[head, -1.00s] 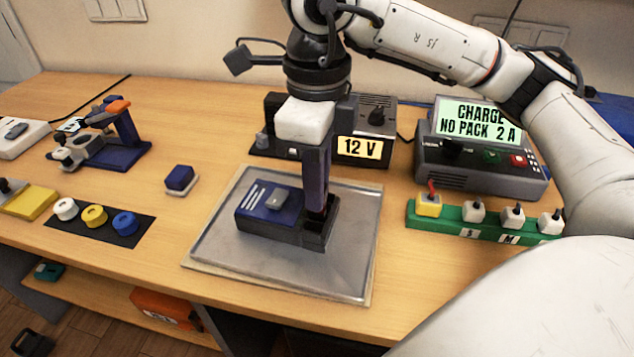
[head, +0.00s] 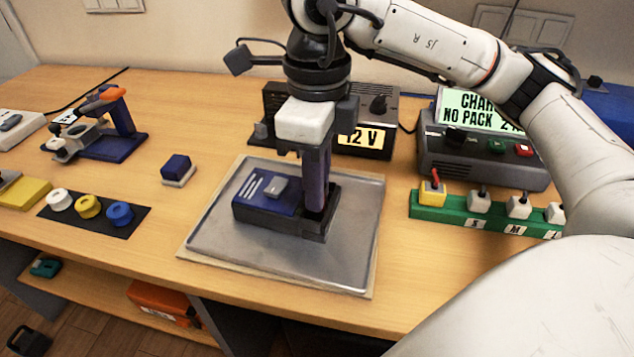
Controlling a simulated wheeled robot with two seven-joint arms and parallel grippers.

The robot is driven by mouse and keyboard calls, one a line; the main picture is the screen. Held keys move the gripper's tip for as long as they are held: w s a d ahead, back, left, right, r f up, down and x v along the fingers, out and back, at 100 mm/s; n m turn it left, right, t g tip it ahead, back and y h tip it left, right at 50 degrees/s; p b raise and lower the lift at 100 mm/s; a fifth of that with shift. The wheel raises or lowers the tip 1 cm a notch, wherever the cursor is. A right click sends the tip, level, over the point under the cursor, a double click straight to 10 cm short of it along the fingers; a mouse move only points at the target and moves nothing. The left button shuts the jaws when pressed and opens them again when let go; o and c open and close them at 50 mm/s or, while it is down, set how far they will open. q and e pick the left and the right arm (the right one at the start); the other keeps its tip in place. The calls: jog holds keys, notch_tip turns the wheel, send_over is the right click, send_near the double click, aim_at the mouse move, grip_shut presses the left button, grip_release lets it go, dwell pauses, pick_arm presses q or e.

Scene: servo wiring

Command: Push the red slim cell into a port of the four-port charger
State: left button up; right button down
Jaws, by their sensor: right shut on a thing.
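My right gripper (head: 317,203) points straight down at the dark right-hand end of a blue and black unit (head: 263,205) on the metal tray. It is shut on what I take to be the red slim cell, which its fingers and the unit's dark wall hide almost wholly. I cannot tell how deep the cell sits or whether it touches a port. The unit's blue top bears white stripes and a small grey block (head: 275,187). I cannot make out four ports on it. My left gripper is not in view.
The metal tray (head: 215,235) has bare room around the unit. A green strip (head: 450,208) with several plugs and a grey box reading "NO PACK" (head: 480,155) stand right. A 12 V supply (head: 375,115) stands behind. A small blue block (head: 176,168) and coloured rings (head: 88,206) lie left.

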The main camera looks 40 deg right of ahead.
jog(key=c, duration=1.7)
grip_release()
jog(key=shift+c, duration=0.2)
jog(key=shift+r, duration=0.3)
notch_tip(320, 180, up, 9)
jog(key=shift+f+p, duration=0.2)
jog(key=shift+p, duration=0.95)
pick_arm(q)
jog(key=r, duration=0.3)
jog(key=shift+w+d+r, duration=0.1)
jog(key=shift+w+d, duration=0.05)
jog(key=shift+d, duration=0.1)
pick_arm(e)
jog(key=shift+r, duration=0.55)
